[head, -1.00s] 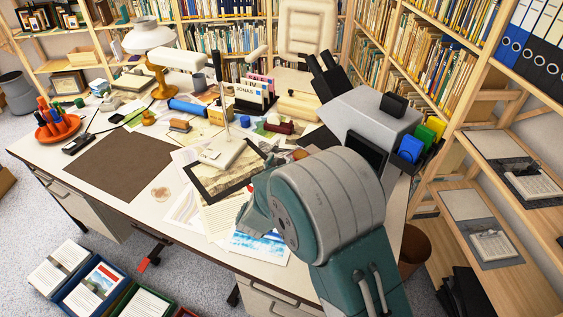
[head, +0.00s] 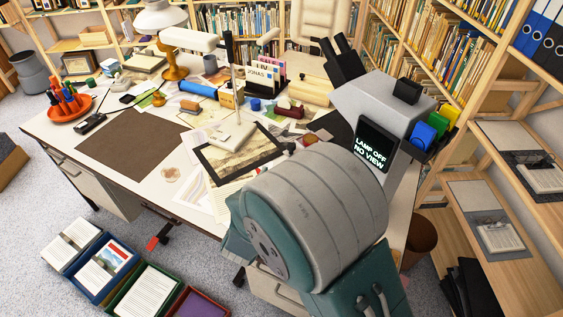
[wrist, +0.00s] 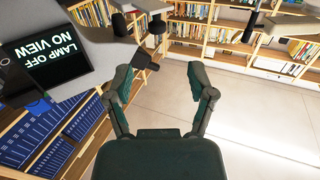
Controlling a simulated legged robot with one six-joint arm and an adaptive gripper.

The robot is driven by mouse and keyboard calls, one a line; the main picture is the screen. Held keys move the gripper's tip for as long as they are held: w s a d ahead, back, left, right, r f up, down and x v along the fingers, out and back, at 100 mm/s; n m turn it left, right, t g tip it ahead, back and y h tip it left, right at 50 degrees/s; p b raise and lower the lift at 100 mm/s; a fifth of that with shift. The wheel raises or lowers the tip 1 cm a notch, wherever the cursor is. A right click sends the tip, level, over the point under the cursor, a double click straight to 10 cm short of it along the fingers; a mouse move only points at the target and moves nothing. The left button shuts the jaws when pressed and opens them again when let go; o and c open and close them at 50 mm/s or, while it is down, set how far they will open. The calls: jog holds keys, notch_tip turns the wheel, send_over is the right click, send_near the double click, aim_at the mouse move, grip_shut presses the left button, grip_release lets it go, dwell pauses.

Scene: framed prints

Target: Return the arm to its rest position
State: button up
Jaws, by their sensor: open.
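My gripper (wrist: 160,76) shows in the wrist view with its two dark green fingers spread apart and nothing between them. It points over pale floor toward bookshelves, with a grey device close on its left. My arm, grey and teal, stands folded large in the lower right of the head view, in front of the desk's near edge. The gripper itself cannot be made out in the head view.
The grey device (head: 385,104) has a screen (head: 374,153) reading "LAMP OFF NO VIEW". The desk (head: 150,193) holds a dark-framed print (head: 240,161), a white lamp (head: 160,18) and a red tray (head: 70,111). Several file boxes (head: 145,293) stand on the floor.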

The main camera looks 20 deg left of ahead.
jog(key=shift+s, duration=0.4)
jog(key=w+d+r+g+y, duration=0.4)
jog(key=d+r+g+y, duration=0.15)
jog(key=d+r, duration=0.75)
jog(key=s+d+g+h, duration=0.5)
jog(key=s+d+g, duration=0.2)
jog(key=s+d, duration=1.3)
jog(key=shift+d+r, duration=0.4)
jog(key=shift+d, duration=0.5)
jog(key=shift+h, duration=0.25)
